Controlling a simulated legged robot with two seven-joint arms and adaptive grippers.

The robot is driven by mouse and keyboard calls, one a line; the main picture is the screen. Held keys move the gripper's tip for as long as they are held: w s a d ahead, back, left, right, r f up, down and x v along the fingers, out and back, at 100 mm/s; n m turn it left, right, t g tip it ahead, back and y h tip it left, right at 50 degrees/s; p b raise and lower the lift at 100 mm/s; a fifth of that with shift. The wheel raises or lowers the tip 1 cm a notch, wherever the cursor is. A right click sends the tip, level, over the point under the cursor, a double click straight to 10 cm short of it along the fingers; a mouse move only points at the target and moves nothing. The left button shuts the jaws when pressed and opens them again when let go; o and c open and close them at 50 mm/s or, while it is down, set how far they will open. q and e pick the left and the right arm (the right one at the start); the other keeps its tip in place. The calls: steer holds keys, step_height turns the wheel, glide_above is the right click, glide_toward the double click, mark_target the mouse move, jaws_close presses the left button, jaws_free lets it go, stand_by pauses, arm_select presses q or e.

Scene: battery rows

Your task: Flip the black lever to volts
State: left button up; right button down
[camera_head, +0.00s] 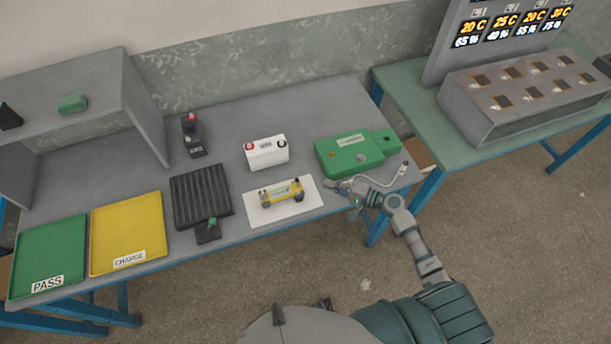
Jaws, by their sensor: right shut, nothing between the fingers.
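A green tester box (346,157) with a pale label and a small round knob lies at the right end of the grey table. I cannot clearly make out a black lever or a volts mark on it. My right gripper (338,187) is shut and empty at the box's near edge, just right of the white mat (312,198). Whether it touches the box I cannot tell. My left gripper is out of view.
A yellow battery pack (281,193) lies on the mat. A black ribbed tray (201,196), yellow CHARGE tray (128,233) and green PASS tray (50,257) are left.

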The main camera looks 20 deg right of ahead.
mark_target(297, 183)
steer(key=p+x, duration=0.1)
steer(key=x, duration=0.7)
steer(key=shift+w+a, duration=0.1)
steer(key=shift+w, duration=0.05)
steer(key=shift+x, duration=0.8)
steer(key=shift+f, duration=0.15)
